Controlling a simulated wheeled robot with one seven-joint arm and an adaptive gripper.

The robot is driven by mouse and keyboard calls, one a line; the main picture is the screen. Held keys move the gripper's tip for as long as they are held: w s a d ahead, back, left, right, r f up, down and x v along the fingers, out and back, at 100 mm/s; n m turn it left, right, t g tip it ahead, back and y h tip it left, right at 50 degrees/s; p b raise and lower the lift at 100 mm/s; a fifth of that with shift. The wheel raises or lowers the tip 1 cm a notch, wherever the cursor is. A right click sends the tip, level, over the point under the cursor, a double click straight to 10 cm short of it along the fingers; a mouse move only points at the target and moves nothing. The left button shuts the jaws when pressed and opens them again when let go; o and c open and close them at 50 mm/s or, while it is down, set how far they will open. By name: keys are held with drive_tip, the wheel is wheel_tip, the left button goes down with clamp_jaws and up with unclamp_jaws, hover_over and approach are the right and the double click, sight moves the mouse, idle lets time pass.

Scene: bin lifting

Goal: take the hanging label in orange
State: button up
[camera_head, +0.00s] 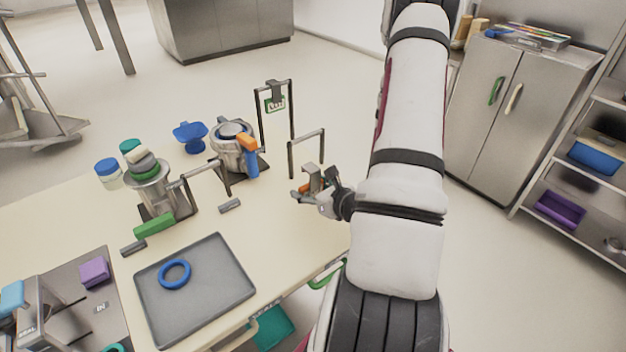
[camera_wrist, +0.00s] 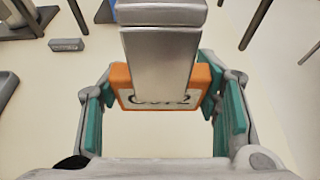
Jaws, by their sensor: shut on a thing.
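The orange hanging label (camera_wrist: 122,88) has a pale face with dark writing and sits between my gripper's teal finger pads in the wrist view. A wide grey metal piece hangs down in front of it and hides its middle. My gripper (camera_wrist: 165,112) is shut on the label, one pad at each side edge. In the head view my gripper (camera_head: 318,196) is at a small dark stand (camera_head: 323,142) near the table's right side. Only a bit of the orange label (camera_head: 305,187) shows there, the rest hidden by the fingers and the metal piece.
A taller stand (camera_head: 292,110) holding a green-edged label (camera_head: 275,104) is just behind. A metal pot (camera_head: 232,152) with an orange-and-blue tool (camera_head: 250,158) stands to the left. A grey tray (camera_head: 235,290) with a blue ring (camera_head: 174,274) lies in front.

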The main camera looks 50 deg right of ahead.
drive_tip(key=shift+s+a+r, duration=0.1)
drive_tip(key=shift+r, duration=0.25)
drive_tip(key=shift+s, duration=0.1)
drive_tip(key=shift+s+a+p, duration=0.25)
drive_tip(key=shift+s+p, duration=0.55)
drive_tip(key=shift+s, duration=0.3)
drive_tip(key=shift+s+a+p, duration=0.3)
drive_tip(key=shift+s+p, duration=0.55)
drive_tip(key=shift+s, duration=0.25)
drive_tip(key=shift+s+a+p, duration=0.25)
drive_tip(key=shift+s+p, duration=0.55)
drive_tip(key=shift+s, duration=0.3)
